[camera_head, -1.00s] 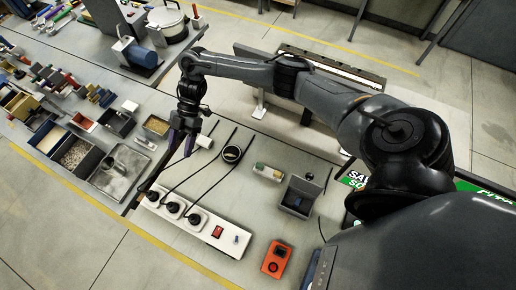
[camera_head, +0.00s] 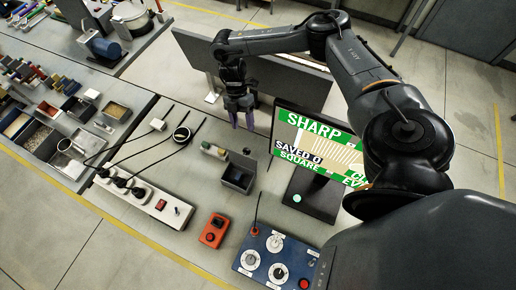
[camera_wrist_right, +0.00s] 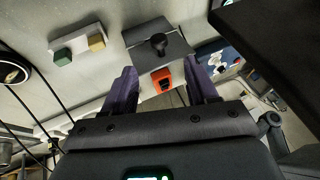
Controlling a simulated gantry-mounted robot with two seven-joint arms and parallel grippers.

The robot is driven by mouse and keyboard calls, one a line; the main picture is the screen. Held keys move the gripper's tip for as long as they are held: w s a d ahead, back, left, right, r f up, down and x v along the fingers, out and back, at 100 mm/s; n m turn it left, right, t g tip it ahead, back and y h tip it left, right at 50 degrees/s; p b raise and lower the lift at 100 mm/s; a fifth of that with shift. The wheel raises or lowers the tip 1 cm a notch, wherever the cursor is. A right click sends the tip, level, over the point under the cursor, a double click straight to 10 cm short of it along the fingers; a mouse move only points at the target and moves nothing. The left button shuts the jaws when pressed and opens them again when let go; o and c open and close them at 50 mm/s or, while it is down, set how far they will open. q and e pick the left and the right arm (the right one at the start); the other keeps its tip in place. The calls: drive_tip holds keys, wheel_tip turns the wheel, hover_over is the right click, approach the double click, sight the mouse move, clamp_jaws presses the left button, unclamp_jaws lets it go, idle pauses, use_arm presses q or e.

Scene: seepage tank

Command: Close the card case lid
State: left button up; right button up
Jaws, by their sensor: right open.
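The card case (camera_head: 237,178) is a small dark grey box on the bench, in the middle of the head view. Its lid appears raised, with the dark inside showing. In the right wrist view the grey case (camera_wrist_right: 150,33) is ahead of the fingers, partly behind a black knob-like piece. My right gripper (camera_head: 242,122) points down with purple fingers, beyond the case and apart from it. In the right wrist view the right gripper (camera_wrist_right: 160,68) is open, with nothing between its fingers. My left gripper is in neither view.
A monitor (camera_head: 318,150) stands right of the gripper. A small block holder (camera_head: 214,151) is left of the case. A power strip (camera_head: 150,200) with cables, an orange device (camera_head: 213,231) and a blue dial box (camera_head: 275,256) are nearer.

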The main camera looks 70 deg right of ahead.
sight(245, 157)
drive_tip(key=shift+b+x, duration=0.95)
drive_tip(key=shift+x, duration=4.35)
clamp_jaws()
